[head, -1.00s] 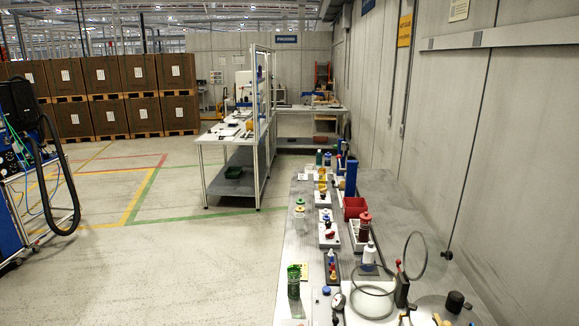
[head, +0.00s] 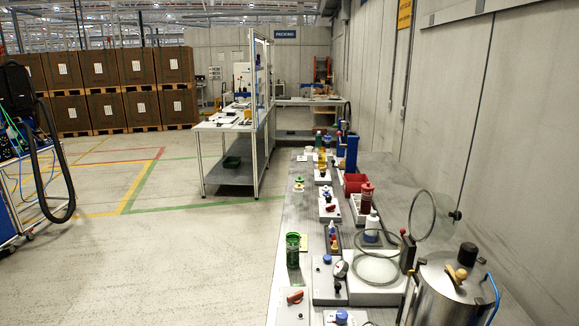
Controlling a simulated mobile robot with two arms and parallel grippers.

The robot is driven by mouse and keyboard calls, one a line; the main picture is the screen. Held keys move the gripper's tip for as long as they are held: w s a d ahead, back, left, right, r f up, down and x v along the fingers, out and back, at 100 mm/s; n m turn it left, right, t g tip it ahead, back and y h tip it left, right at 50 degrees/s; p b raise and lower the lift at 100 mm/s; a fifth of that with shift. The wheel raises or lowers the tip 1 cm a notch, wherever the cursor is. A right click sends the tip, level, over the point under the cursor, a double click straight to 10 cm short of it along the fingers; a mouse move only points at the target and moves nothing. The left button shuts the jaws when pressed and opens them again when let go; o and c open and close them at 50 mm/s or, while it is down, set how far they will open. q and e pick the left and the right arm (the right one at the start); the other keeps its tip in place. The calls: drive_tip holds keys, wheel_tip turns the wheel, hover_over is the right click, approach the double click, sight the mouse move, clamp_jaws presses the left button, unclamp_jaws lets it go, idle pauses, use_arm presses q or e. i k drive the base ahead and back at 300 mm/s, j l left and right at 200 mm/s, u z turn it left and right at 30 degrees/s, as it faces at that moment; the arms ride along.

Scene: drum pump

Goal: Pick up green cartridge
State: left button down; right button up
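The green cartridge (head: 292,250) stands upright near the left edge of the long grey bench (head: 283,290). Neither of my grippers shows in the head view.
A red bin (head: 355,183) stands farther back. The wall bounds the bench on the right. The floor left of it is clear.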

sight(292, 239)
drive_tip(key=l, duration=0.55)
drive_tip(key=i+l, duration=0.15)
drive_tip(key=l, duration=0.35)
drive_tip(key=l+z, duration=0.1)
drive_tip(key=l, duration=0.45)
drive_tip(key=i+l, duration=0.15)
drive_tip(key=l, duration=0.4)
